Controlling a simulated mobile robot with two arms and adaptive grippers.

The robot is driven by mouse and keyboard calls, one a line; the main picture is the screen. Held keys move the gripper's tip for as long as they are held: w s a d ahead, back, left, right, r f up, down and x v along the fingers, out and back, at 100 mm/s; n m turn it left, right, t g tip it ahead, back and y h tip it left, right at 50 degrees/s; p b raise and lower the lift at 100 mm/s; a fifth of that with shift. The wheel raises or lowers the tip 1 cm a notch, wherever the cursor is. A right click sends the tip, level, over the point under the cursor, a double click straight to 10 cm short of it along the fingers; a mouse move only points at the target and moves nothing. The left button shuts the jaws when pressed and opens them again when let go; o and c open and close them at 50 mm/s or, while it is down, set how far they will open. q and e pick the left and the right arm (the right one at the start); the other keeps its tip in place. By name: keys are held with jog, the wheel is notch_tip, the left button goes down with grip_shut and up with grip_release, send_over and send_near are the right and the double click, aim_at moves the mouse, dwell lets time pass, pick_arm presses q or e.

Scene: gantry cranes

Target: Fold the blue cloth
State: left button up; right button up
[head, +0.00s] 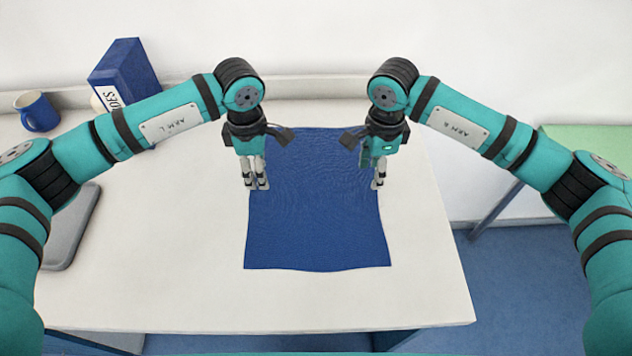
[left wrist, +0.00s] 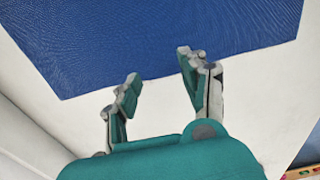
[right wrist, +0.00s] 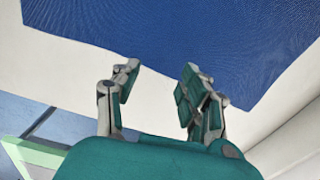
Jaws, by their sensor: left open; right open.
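The blue cloth (head: 318,225) lies spread flat on the white table, in one layer as far as I see. Its far part is partly hidden behind my grippers. My left gripper (head: 257,186) is over the cloth's left edge; in the left wrist view its open fingers (left wrist: 160,82) are apart at the edge of the cloth (left wrist: 150,35), with nothing between them. My right gripper (head: 377,184) is at the cloth's right edge; in the right wrist view its open fingers (right wrist: 158,85) are apart and empty beside the cloth (right wrist: 190,35). I cannot tell whether either touches the cloth.
A blue box (head: 128,70) and a blue mug (head: 37,111) stand at the table's back left. A grey flat tray-like object (head: 70,232) lies at the left, partly behind my left arm. The white table (head: 425,270) is clear around the cloth. A green surface (head: 590,140) is at right.

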aim_at(370, 187)
pick_arm(q)
jog(key=f, duration=0.3)
jog(key=shift+w+f, duration=0.3)
jog(key=shift+f, duration=0.05)
pick_arm(e)
jog(key=f, duration=0.3)
jog(key=shift+w+f, duration=0.3)
jog(key=shift+f, duration=0.05)
pick_arm(q)
jog(key=shift+s, duration=0.1)
pick_arm(e)
jog(key=shift+s, duration=0.1)
pick_arm(q)
jog(key=shift+f, duration=0.1)
pick_arm(e)
jog(key=shift+f, duration=0.1)
pick_arm(q)
jog(key=shift+s+f, duration=0.1)
jog(key=c, duration=0.9)
pick_arm(e)
jog(key=shift+s+f, duration=0.1)
jog(key=c, duration=0.9)
pick_arm(q)
grip_shut()
pick_arm(e)
grip_shut()
pick_arm(q)
jog(key=shift+s, duration=0.1)
pick_arm(e)
jog(key=shift+s+f, duration=0.1)
